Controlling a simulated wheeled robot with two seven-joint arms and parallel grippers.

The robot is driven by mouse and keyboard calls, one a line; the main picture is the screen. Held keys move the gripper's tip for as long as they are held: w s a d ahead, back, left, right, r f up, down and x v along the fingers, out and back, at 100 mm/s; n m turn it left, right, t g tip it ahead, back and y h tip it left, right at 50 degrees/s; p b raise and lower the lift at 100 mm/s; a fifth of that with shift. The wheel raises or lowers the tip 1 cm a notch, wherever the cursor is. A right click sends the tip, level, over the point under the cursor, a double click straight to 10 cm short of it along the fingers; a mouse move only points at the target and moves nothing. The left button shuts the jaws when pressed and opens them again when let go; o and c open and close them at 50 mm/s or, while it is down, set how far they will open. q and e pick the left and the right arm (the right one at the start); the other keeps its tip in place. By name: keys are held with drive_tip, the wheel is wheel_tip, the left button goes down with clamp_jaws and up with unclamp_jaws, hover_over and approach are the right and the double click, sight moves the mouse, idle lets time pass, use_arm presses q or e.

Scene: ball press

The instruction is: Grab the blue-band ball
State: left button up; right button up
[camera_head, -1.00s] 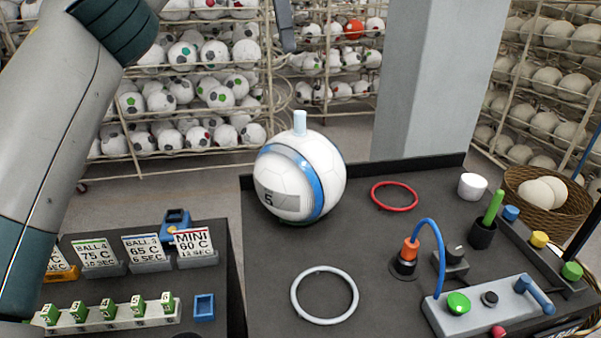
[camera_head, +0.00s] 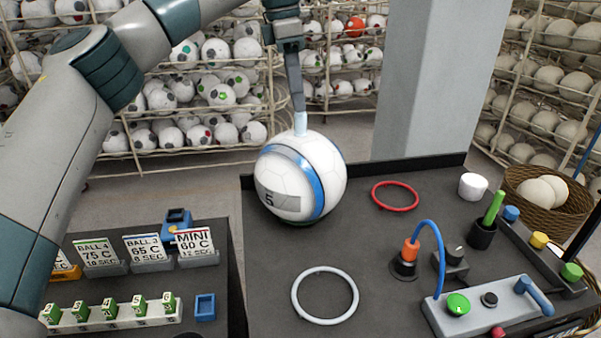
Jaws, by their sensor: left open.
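The blue-band ball (camera_head: 285,170) is white with a blue stripe and a grey patch marked 5. It stands at the back left of the dark table, with a pale blue peg (camera_head: 300,123) upright on its top. My left gripper (camera_head: 297,108) points down from above, its fingers at the top of the peg. It is open; whether it touches the peg I cannot tell. My right gripper is not in view.
A red ring (camera_head: 395,184) and a grey ring (camera_head: 298,301) lie on the table (camera_head: 375,245). A control box (camera_head: 478,310) with a blue hose, a white cup (camera_head: 472,187) and buttons are at right. Signs (camera_head: 96,250) stand at left.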

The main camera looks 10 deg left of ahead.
sight(301, 134)
use_arm(q)
drive_tip(key=shift+f, duration=0.3)
drive_tip(key=shift+f, duration=0.1)
drive_tip(key=shift+s+d+f+p, duration=0.1)
drive_tip(key=shift+d+f+p, duration=0.05)
drive_tip(key=shift+f+p, duration=0.35)
drive_tip(key=f, duration=0.1)
drive_tip(key=f+p, duration=0.1)
drive_tip(key=f, duration=0.1)
drive_tip(key=shift+s+d, duration=0.1)
drive_tip(key=shift+d, duration=0.15)
drive_tip(key=shift+f+p, duration=0.3)
drive_tip(key=shift+f, duration=0.2)
drive_tip(key=shift+d, duration=0.1)
clamp_jaws()
